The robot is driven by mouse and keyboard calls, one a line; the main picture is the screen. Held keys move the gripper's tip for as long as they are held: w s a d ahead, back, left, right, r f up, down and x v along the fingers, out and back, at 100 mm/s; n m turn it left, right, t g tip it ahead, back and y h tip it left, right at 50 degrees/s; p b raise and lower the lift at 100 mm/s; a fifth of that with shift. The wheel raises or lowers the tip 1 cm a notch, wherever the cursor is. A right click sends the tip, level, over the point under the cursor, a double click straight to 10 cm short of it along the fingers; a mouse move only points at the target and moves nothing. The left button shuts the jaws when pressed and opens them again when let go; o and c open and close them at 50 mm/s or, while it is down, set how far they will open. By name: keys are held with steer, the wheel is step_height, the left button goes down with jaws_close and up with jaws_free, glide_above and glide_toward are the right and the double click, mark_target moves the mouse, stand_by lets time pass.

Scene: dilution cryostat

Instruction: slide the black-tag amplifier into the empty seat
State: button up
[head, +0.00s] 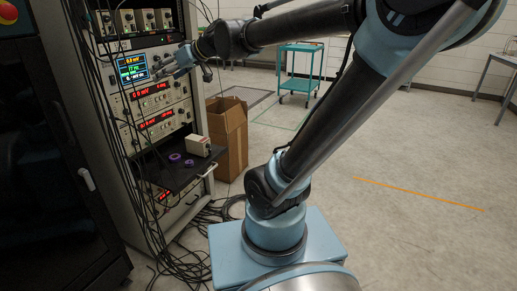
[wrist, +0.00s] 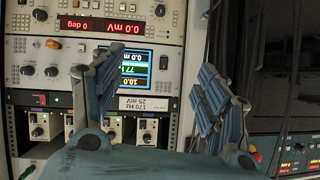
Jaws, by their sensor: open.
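A loose beige box (head: 197,145), which looks like an amplifier, stands on the dark pull-out shelf (head: 184,172) of the rack; I cannot make out its tag colour. A row of similar amplifier modules (head: 126,21) sits high in the rack. They also show upside down in the wrist view (wrist: 40,126), partly behind my finger. I cannot pick out the empty seat. My gripper (head: 162,70) is open and empty in front of the lit screen (head: 132,68), above the shelf and below the module row. In the wrist view its two fingers (wrist: 147,75) stand wide apart.
Two purple rings (head: 175,157) lie on the shelf near the box. Black cables hang down the rack's left side and pile on the floor. A cardboard box (head: 228,138) stands right of the rack. A teal cart (head: 300,70) is farther back. Floor to the right is clear.

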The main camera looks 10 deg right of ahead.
steer(key=s+d+f+m+g+h, duration=0.2)
steer(key=s+d+f+m+h, duration=0.2)
steer(key=s+d+f, duration=0.6)
steer(key=s+d+f+m+g+h, duration=0.3)
steer(key=s+d+f+m+h, duration=0.2)
steer(key=s+d+f, duration=0.6)
steer(key=d+f+h, duration=0.1)
steer(key=d+f, duration=0.5)
steer(key=f, duration=0.1)
steer(key=shift+s+f, duration=0.2)
steer(key=shift+c, duration=0.6)
